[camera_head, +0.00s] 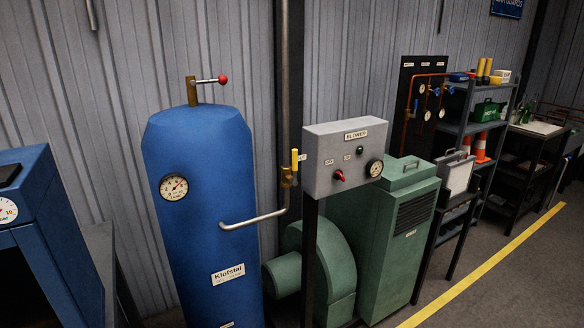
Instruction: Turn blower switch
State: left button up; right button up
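The grey control box labelled BLOWER (346,157) stands on a dark post in the middle of the head view. On its front face is a red rotary switch (340,176) with OFF and ON labels above it. A small dark green button or lamp (360,150) and a round dial gauge (375,168) sit to its right. The exact angle of the red switch is too small to tell. The green blower housing (385,240) stands behind and below the box. Neither of my grippers is in view.
A blue tank (205,235) with a gauge, a red-tipped lever and a silver pipe stands left of the box. A yellow-handled valve (294,162) is close to the box's left side. Shelves (480,125) stand at right. The floor beyond the yellow line (490,262) is clear.

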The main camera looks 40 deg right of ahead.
aim_at(338, 174)
jog(key=z, duration=1.75)
jog(key=i+l+u, duration=0.2)
jog(key=i+l, duration=0.2)
jog(key=l, duration=0.2)
jog(key=i+l+u, duration=0.1)
jog(key=l, duration=0.25)
jog(key=i+l+u, duration=0.1)
jog(key=i+l, duration=0.15)
jog(key=i+l+u, duration=0.1)
jog(key=l, duration=0.35)
jog(key=i+l+u, duration=0.1)
jog(key=l, duration=0.25)
jog(key=i, duration=0.1)
